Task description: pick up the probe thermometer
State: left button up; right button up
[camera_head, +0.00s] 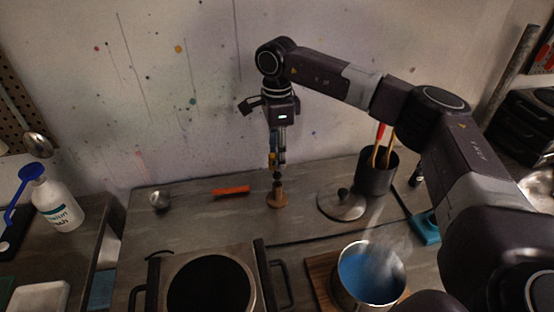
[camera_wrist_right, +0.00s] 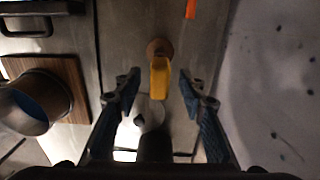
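The probe thermometer appears to be the yellow-bodied thing (camera_head: 273,160) standing upright in a small brown holder (camera_head: 277,200) on the grey worktop. In the right wrist view its yellow body (camera_wrist_right: 159,78) lies between my fingers, with the brown holder (camera_wrist_right: 159,47) beyond it. My right gripper (camera_head: 277,155) points down over the holder. In the wrist view, the right gripper (camera_wrist_right: 159,82) is open, with a gap on each side of the yellow body. The fingers partly hide the thermometer in the head view. My left gripper is not in view.
A steaming pot of blue liquid (camera_head: 368,275) stands front right. A lid (camera_head: 342,204) and a dark utensil pot (camera_head: 377,172) are right of the holder. An orange stick (camera_head: 231,191) and metal ball (camera_head: 159,200) lie left. A hotplate (camera_head: 211,284) is in front.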

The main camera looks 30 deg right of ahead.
jog(key=shift+f, duration=0.25)
grip_shut()
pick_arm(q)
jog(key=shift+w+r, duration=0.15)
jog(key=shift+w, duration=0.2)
